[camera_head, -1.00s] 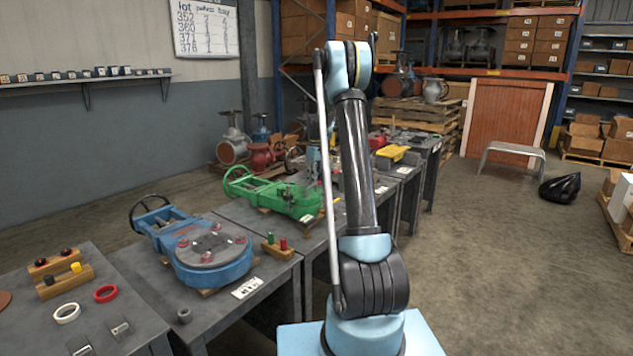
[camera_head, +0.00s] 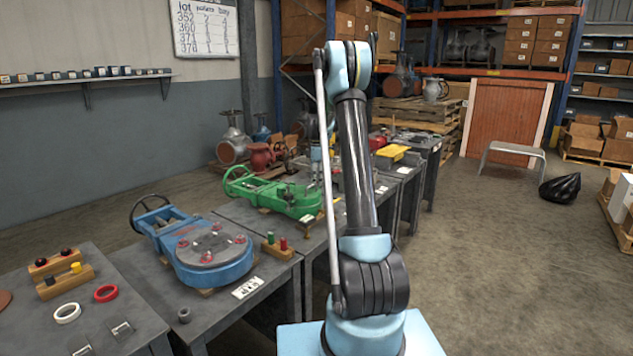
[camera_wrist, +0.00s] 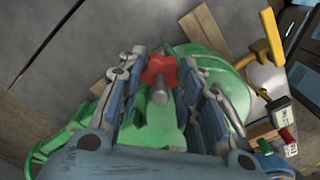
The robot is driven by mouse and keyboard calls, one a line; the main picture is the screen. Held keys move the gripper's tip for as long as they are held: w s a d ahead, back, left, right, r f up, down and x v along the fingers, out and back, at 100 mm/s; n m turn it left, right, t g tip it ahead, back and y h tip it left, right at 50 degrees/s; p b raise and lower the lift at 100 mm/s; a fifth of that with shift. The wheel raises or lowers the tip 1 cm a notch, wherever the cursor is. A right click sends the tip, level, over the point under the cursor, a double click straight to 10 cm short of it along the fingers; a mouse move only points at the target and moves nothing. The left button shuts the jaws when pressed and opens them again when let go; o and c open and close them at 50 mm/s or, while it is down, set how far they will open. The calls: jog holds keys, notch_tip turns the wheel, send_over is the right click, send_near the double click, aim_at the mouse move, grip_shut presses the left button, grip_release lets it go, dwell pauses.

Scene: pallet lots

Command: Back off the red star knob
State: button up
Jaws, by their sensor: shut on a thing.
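My gripper is shut on the knob, one finger on each side. Around it lies a green machine body (camera_wrist: 205,33), seen also in the head view as a green valve-like casting (camera_head: 285,197) on a table.
A blue casting with a round grey plate (camera_head: 208,247) stands on the nearer table. Wooden blocks with coloured knobs (camera_head: 62,279), a white ring (camera_head: 67,313) and a red ring (camera_head: 106,293) lie at the left. The floor at right is largely open.

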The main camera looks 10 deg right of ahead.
jog(key=shift+n, duration=0.5)
jog(key=o, duration=1.1)
jog(key=shift+c, duration=0.2)
notch_tip(320, 180, up, 12)
jog(key=shift+w+f, duration=0.1)
